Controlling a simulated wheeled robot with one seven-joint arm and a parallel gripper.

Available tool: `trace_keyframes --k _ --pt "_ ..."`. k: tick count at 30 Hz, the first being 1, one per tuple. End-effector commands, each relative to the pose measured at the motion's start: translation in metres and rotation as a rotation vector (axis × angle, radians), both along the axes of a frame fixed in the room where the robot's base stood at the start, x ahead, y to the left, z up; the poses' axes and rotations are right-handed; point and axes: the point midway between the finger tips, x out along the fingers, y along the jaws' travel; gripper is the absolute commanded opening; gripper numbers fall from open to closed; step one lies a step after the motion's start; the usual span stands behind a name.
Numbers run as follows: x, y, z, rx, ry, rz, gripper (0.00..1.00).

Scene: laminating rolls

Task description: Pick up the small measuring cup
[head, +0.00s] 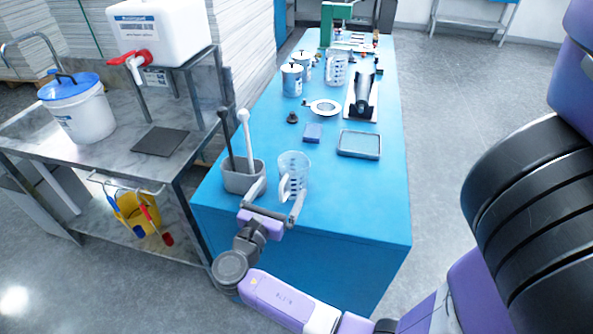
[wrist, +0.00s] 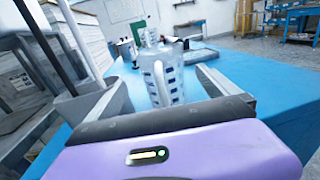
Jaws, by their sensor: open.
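The small measuring cup (head: 294,165) is clear with blue markings and stands upright near the front end of the blue table. Its handle faces my gripper. In the wrist view the cup (wrist: 175,78) stands ahead, between the two fingers. My gripper (head: 282,189) is open and empty, its fingers spread at the near side of the cup. In the wrist view the gripper (wrist: 168,100) frames the cup's lower part; I cannot tell whether a finger touches it. A larger measuring jug (head: 337,68) stands farther back.
A grey holder (head: 242,184) with two upright tools stands close to the left finger. The blue table (head: 350,200) is clear right of the cup.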

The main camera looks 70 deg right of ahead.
Motion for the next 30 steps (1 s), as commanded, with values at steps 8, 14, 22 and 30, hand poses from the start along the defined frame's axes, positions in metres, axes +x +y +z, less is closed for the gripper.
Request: trace_keyframes --k 8,14,22,30 --pt "-0.002 -0.024 0.003 -0.004 0.005 -0.009 0.99" --pt "-0.004 -0.048 0.003 -0.003 0.004 -0.010 0.99" --pt "-0.005 -0.077 0.002 -0.003 0.004 -0.008 0.99" --pt "-0.005 -0.078 0.001 -0.003 0.004 -0.006 0.93"
